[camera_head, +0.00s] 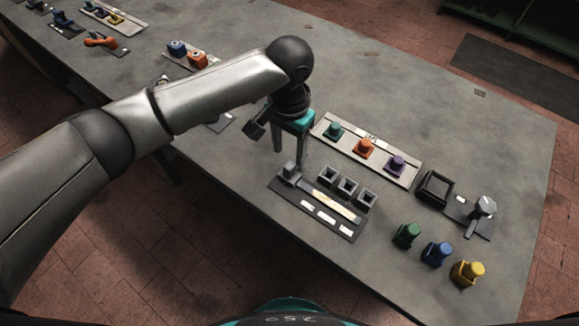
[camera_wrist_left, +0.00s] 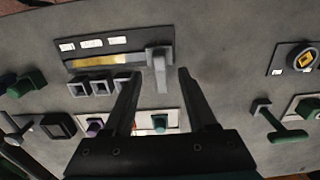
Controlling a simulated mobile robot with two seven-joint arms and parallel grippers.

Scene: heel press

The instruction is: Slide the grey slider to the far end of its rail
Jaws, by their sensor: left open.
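The grey slider (camera_head: 290,173) stands at the left end of its rail (camera_head: 330,200) on a dark panel with white labels and a yellowish strip. In the wrist view the slider (camera_wrist_left: 159,66) is at the right end of the panel (camera_wrist_left: 95,47). My left gripper (camera_head: 289,162) points down just above the slider in the head view. In the wrist view its open fingers (camera_wrist_left: 158,77) appear on either side of the slider. I cannot tell whether the fingertips are low enough to flank it. Nothing is held. My right gripper is not in view.
Several square grey sockets (camera_head: 347,187) stand along the rail's back side. Behind is a tray (camera_head: 409,179) with teal, orange and purple knobbed pieces. Green (camera_head: 407,235), blue (camera_head: 437,252) and yellow (camera_head: 467,272) pieces stand front right. The table is clear left of the panel.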

